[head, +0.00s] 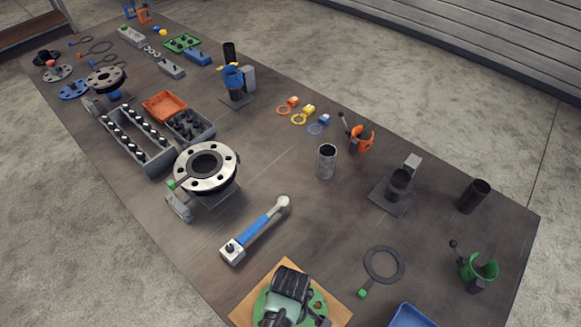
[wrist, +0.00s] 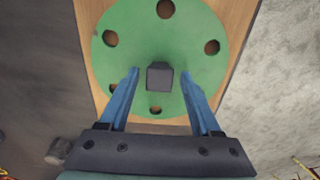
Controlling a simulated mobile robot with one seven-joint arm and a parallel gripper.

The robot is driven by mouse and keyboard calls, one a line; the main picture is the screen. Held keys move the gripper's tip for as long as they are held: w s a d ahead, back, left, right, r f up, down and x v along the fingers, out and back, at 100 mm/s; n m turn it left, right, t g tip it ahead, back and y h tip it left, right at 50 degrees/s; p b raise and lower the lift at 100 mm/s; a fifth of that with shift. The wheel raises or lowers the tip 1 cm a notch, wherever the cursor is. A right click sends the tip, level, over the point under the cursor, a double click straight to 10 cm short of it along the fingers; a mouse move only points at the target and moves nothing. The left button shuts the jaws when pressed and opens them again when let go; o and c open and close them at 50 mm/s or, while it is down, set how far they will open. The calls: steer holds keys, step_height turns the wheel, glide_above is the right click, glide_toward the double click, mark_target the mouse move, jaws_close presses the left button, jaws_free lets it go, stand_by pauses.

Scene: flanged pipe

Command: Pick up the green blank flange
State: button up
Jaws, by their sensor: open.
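The green blank flange (wrist: 183,38) is a flat round disc with several bolt holes and a dark square knob (wrist: 159,76) at its middle. It lies on a wooden board (wrist: 236,62). In the head view the flange (head: 259,307) is mostly hidden behind my arm and gripper (head: 287,300), near the bottom edge. In the wrist view my gripper (wrist: 160,100) is open, its two blue fingers above the flange, one on each side of the knob. Whether the fingertips touch the flange cannot be told.
A blue-handled torque wrench (head: 255,232) lies left of the board. A ring gasket with a green tab (head: 384,265) lies to the right, and a blue tray (head: 411,317) stands at the bottom edge. The flanged pipe (head: 206,166) stands farther back.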

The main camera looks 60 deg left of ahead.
steer(key=shift+f, duration=0.2)
jaws_close()
steer(key=shift+w+r, duration=0.1)
stand_by(1.2)
